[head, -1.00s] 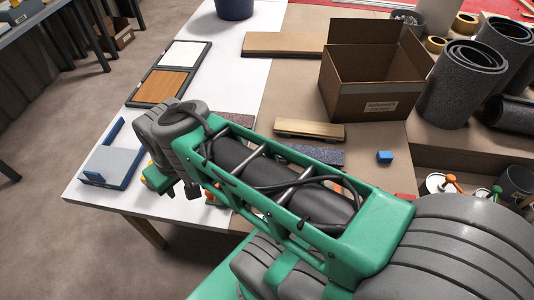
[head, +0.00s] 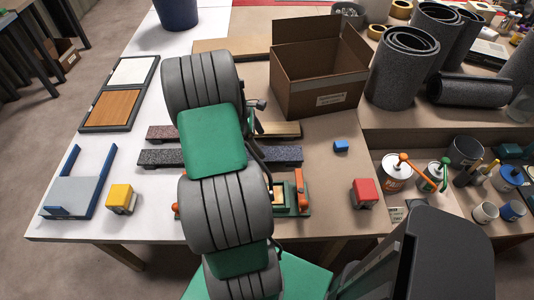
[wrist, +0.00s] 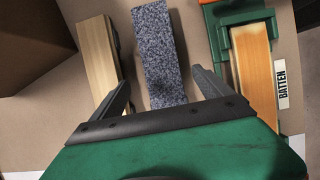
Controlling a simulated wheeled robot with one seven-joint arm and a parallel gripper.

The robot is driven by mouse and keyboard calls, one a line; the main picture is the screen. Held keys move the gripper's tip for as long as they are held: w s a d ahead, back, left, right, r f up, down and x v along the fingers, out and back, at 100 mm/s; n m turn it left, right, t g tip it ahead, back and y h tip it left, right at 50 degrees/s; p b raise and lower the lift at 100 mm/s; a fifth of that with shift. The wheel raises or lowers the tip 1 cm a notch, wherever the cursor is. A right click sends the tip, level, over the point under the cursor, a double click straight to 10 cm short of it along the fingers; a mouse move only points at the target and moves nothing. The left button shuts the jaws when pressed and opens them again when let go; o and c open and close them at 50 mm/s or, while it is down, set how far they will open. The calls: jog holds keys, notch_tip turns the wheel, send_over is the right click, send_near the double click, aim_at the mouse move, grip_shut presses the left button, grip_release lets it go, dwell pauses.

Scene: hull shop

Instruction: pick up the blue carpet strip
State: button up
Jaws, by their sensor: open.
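The blue carpet strip (head: 283,155) is a speckled blue-grey bar lying across the table in the head view. In the wrist view the speckled strip (wrist: 162,48) runs up the middle, between the fingers of my gripper (wrist: 160,82). The gripper is open and empty, with one finger on each side of the strip. I cannot tell its height above the strip. My arm hides the gripper in the head view.
A wooden strip (wrist: 98,60) lies close on the strip's left, and a green clamp holding a batten (wrist: 250,60) on its right. An open cardboard box (head: 318,98) stands behind. A blue block (head: 341,146), red block (head: 364,193) and yellow block (head: 120,198) stand nearby.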

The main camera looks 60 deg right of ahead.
aim_at(267, 153)
jog(key=x, duration=0.5)
jog(key=shift+a+f+p, duration=0.15)
jog(key=shift+f+p, duration=0.05)
jog(key=shift+p, duration=0.2)
jog(key=shift+c, duration=0.2)
jog(key=c, duration=1.4)
jog(key=shift+c, duration=0.2)
jog(key=shift+r, duration=0.15)
